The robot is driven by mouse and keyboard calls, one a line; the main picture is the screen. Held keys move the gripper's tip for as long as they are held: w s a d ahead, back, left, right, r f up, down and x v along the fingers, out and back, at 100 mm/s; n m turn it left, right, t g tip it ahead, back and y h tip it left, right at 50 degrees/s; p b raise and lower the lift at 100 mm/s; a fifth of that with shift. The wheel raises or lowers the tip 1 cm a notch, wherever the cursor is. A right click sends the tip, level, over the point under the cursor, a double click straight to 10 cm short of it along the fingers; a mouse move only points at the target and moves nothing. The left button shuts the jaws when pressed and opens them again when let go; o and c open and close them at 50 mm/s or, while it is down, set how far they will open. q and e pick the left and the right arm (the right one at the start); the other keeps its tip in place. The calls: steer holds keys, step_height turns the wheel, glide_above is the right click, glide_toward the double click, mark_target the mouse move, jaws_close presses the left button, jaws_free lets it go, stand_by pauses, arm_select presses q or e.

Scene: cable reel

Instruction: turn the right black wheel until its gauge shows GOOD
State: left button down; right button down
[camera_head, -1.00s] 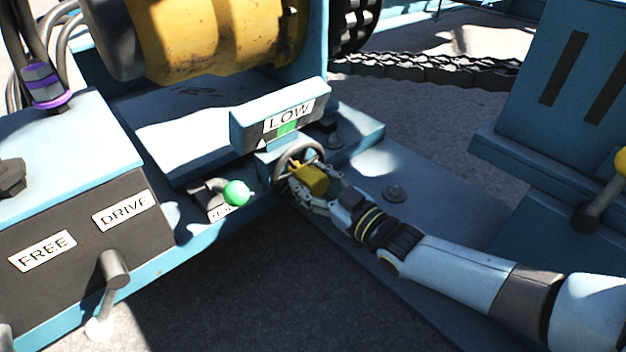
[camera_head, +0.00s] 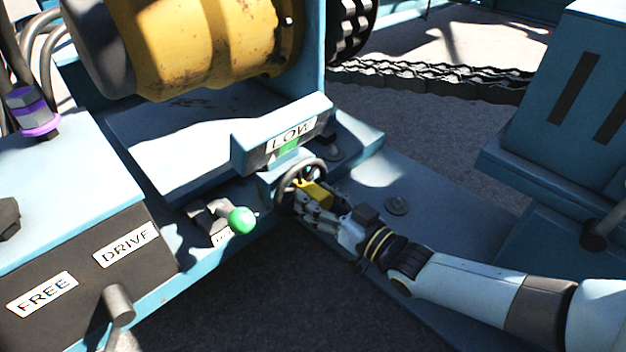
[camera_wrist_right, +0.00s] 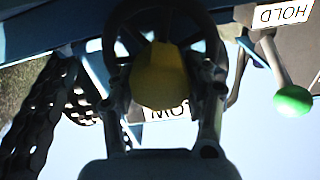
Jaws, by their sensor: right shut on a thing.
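The right black wheel (camera_head: 289,180) is a dark ring under its gauge, near the picture's middle. My left gripper is not in view.
A green-knobbed lever (camera_head: 242,220) stands just left of the wheel; its label reads HOLD in the right wrist view. A box (camera_head: 70,265) with FREE and DRIVE labels is at left. The yellow drum (camera_head: 190,40) is above. A black chain (camera_head: 430,78) runs behind.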

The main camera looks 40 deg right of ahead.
steer(key=shift+m+p, duration=0.4)
steer(key=shift+m, duration=1.5)
steer(key=c, duration=0.5)
jaws_free()
steer(key=s, duration=0.8)
steer(key=s+d, duration=0.1)
steer(key=s, duration=0.3)
